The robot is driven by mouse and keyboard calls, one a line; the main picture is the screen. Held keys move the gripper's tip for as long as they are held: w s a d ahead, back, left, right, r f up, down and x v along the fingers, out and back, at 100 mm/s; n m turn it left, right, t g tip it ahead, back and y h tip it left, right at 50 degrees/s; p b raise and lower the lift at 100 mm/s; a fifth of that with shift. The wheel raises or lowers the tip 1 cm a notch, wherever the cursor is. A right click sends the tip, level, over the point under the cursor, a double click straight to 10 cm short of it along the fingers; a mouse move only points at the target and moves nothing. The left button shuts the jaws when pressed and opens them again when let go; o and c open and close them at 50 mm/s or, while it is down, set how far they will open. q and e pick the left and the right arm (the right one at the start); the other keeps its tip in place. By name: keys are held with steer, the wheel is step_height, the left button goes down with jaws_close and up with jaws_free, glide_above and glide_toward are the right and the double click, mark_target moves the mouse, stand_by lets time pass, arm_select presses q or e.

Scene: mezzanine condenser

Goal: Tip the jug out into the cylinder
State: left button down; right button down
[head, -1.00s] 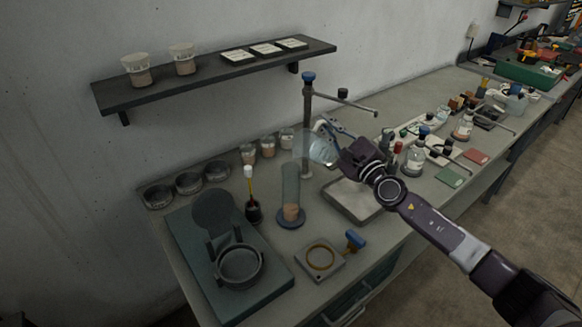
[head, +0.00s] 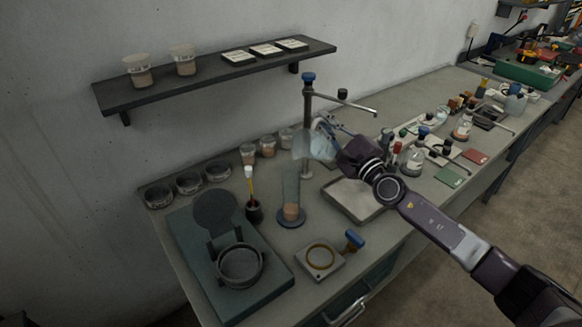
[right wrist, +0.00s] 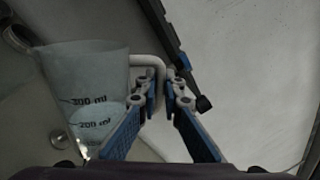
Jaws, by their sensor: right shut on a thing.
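The jug (head: 314,146) is a clear measuring vessel, tilted in the air with its mouth toward the left. In the right wrist view the jug (right wrist: 90,88) shows 300 ml and 200 ml marks and a pale handle. My right gripper (head: 332,130) is shut on the jug's handle; its blue-padded fingers (right wrist: 160,112) show in the right wrist view. The cylinder (head: 291,190) stands upright on a round blue-grey base, with tan material at its bottom. The jug is above the cylinder, slightly to the right of it. I cannot tell whether anything flows. My left gripper is not in view.
A retort stand (head: 308,120) rises right behind the jug. A metal tray (head: 352,200) lies to the right of the cylinder. A dark bottle with a yellow stem (head: 253,208) stands left of it. A square plate with a ring (head: 320,259) lies in front.

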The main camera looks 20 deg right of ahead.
steer(key=shift+r+n, duration=0.2)
steer(key=shift+n, duration=0.1)
steer(key=shift+a, duration=0.1)
steer(key=shift+s+a+r, duration=0.1)
steer(key=shift+s+r, duration=0.05)
steer(key=shift+r, duration=0.05)
steer(key=shift+n, duration=0.3)
steer(key=shift+s+a+n+y, duration=0.1)
steer(key=shift+a+n+y, duration=0.2)
steer(key=shift+n+y, duration=0.1)
steer(key=shift+a, duration=0.1)
steer(key=shift+s+a+n, duration=0.1)
steer(key=shift+a+n, duration=0.15)
steer(key=shift+n, duration=0.35)
